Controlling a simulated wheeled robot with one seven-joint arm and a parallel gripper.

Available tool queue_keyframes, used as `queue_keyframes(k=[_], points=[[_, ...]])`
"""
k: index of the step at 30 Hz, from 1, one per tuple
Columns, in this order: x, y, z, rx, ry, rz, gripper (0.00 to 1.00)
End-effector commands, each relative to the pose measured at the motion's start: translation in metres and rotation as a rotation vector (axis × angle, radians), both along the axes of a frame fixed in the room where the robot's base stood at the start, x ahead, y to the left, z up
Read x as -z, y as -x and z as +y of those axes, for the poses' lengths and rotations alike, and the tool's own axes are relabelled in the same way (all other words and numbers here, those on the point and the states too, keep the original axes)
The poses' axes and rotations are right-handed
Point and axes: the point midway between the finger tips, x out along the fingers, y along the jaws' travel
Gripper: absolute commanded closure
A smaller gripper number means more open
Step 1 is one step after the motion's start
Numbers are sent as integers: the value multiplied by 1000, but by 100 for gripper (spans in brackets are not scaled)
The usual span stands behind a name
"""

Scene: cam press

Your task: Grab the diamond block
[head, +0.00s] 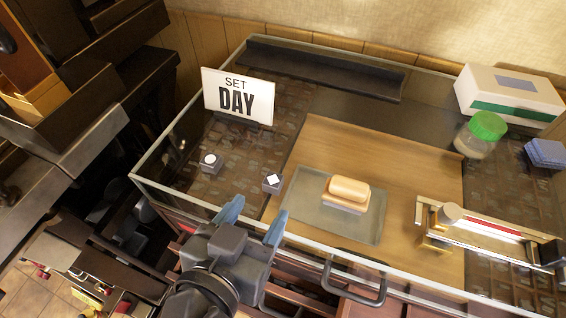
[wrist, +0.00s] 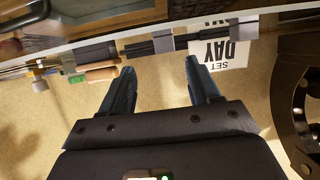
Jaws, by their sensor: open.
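The diamond block (head: 272,181) is a small dark grey block with a white diamond on its top. It stands on the counter near the front glass edge, left of the tray. A similar block with a white round mark (head: 210,161) stands further left. My gripper (head: 254,217) has blue fingers spread apart with nothing between them. In the head view it is in front of and below the diamond block, apart from it. In the wrist view the open fingers (wrist: 160,68) point toward the counter edge; I cannot make out the diamond there.
A "SET DAY" sign (head: 238,97) stands behind the blocks. A tray (head: 310,215) holds a tan bar (head: 348,190) on a base. A clamp-like press (head: 480,225), a green-lidded jar (head: 481,134) and a white box (head: 508,96) are to the right. A glass rim (head: 170,202) edges the counter.

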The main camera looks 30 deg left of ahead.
Motion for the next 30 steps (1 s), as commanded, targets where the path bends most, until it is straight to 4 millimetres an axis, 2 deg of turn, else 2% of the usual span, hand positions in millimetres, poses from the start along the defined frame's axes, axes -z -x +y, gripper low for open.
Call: queue_keyframes(k=[3, 11, 21, 30], points=[[-2, -4, 6, 7, -4, -2, 38], [6, -27, 12, 7, -4, -1, 38], [23, -65, 24, 7, -5, 0, 38], [25, -68, 24, 5, -6, -1, 40]])
